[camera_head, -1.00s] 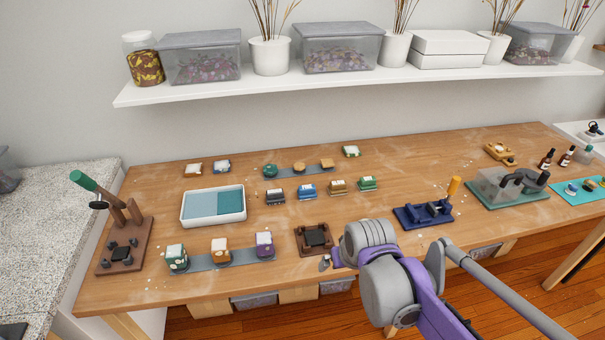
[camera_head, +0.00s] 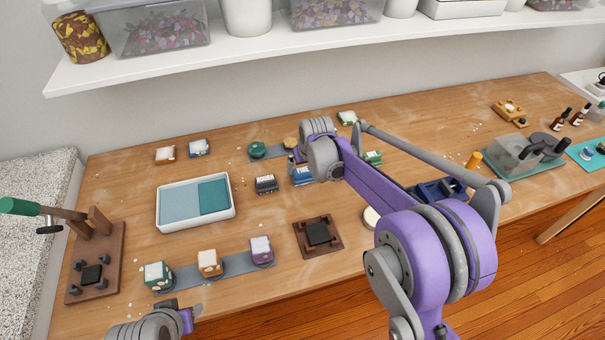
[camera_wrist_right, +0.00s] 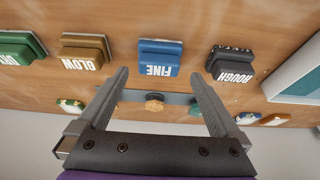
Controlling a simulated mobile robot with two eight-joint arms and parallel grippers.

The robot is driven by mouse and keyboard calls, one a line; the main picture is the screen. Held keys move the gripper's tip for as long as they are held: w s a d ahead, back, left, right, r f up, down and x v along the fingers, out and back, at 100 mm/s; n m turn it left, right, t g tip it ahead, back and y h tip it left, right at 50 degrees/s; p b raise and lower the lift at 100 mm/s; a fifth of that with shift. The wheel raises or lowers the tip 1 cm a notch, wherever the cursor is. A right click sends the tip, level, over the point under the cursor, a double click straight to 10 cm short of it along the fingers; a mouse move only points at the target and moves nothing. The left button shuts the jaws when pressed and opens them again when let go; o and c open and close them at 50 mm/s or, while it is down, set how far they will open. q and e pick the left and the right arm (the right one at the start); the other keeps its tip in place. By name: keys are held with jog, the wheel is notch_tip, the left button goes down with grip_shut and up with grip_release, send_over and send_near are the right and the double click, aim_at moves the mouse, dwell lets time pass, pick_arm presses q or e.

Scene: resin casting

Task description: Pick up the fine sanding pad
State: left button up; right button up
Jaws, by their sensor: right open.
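The fine sanding pad (camera_wrist_right: 161,58) is a blue block lettered FINE, upside down in the right wrist view. It lies on the table just beyond my right gripper (camera_wrist_right: 158,77), whose two fingers are apart with nothing between them. In the head view the blue pad (camera_head: 302,176) is partly visible beside my right wrist, which hides most of that gripper. My left gripper (camera_head: 186,312) shows at the bottom left edge of the head view, and its finger opening is unclear.
The black ROUGH pad (camera_wrist_right: 231,64) and the tan GLOW pad (camera_wrist_right: 84,48) flank the blue pad with gaps. A green pad (camera_wrist_right: 20,48) lies farther left. A white two-part tray (camera_head: 160,222) stands left of the pads.

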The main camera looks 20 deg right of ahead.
aim_at(303, 171)
jog(key=x, duration=0.6)
jog(key=shift+w+d+f, duration=0.1)
jog(key=shift+w, duration=0.05)
jog(key=c, duration=1.2)
